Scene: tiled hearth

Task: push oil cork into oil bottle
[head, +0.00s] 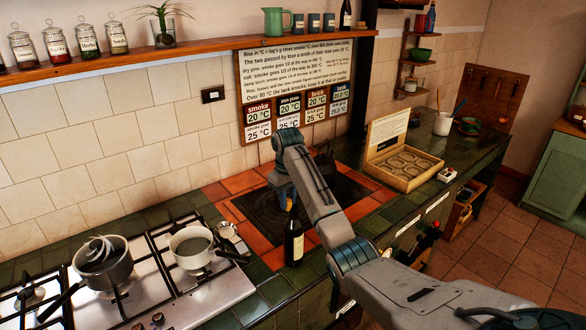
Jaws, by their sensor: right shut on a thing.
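A dark bottle with a pale label (294,243), which looks like the oil bottle, stands upright at the front of the counter, by the orange tiles. My right gripper (288,203) points down at the top of the bottle's neck. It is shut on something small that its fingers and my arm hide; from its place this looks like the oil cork. I cannot tell whether the cork touches the bottle's mouth or sits in it. My left gripper is not in view.
A gas hob with two pans (103,262) (191,247) is at left, and a small metal cup (227,231) stands near it. An open wooden box (402,160) is behind my right arm. A shelf with jars (86,40) runs along the wall.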

